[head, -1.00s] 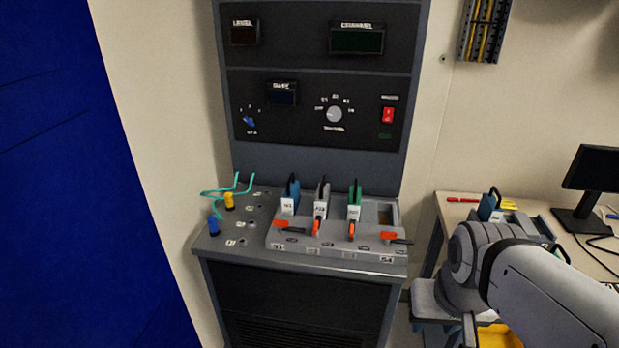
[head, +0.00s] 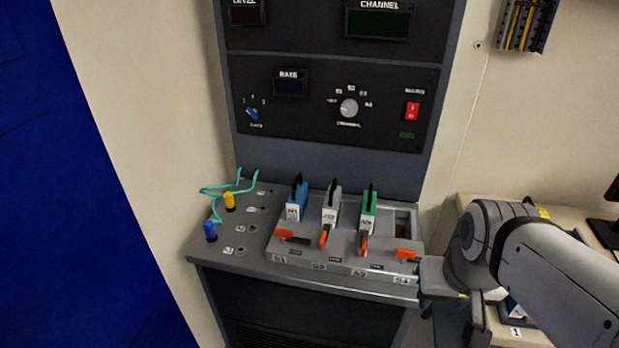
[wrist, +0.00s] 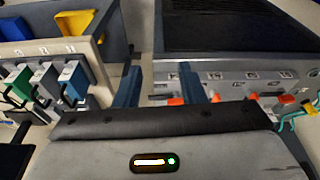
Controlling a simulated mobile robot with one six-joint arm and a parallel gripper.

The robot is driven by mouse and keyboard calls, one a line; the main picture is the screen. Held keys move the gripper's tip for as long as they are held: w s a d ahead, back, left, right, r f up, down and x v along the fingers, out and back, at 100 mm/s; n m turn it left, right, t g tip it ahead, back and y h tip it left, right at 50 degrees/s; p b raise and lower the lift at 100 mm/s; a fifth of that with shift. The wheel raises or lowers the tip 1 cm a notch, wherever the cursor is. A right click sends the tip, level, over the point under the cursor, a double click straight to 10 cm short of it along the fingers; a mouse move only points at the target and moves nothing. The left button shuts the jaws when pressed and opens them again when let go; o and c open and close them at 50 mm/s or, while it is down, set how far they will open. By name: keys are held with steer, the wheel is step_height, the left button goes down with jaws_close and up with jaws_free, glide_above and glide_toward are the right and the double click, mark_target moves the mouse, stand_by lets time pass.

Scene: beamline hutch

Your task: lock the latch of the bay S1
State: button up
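Bay S1 is the leftmost slot of the grey bay block (head: 330,262) on the console shelf and holds a blue module (head: 297,200). Its orange-ended latch (head: 291,236) lies sideways, with the orange end to the left. The latches of S2 (head: 324,238) and S3 (head: 363,246) point toward the front. The S4 latch (head: 405,254) lies sideways. In the wrist view, the orange S1 latch (wrist: 285,98) seems to be at the far right. My gripper (wrist: 158,80) is open and empty, its two dark blue fingers apart.
Bays S2 and S3 hold a grey module (head: 331,205) and a green module (head: 368,211); S4 looks empty. Yellow (head: 229,201) and blue (head: 210,230) plugs with teal cables stand left of the block. A bench (head: 480,208) is at right. A blue panel (head: 60,200) stands at left.

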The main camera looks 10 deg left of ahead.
steer(key=shift+o, duration=0.6)
steer(key=shift+a, duration=0.1)
steer(key=o, duration=0.4)
steer(key=w+a+b, duration=0.1)
steer(key=w+a, duration=0.2)
steer(key=w, duration=0.2)
steer(key=shift+a+r, duration=0.35)
steer(key=shift+a, duration=0.05)
steer(key=t+b, duration=0.2)
steer(key=b, duration=0.2)
glide_toward(283, 230)
steer(key=f, duration=0.1)
steer(key=shift+m, duration=0.4)
steer(key=x, duration=0.7)
steer(key=shift+w+f, duration=0.25)
steer(key=shift+w, duration=0.05)
steer(key=shift+c, duration=0.3)
steer(key=c, duration=0.9)
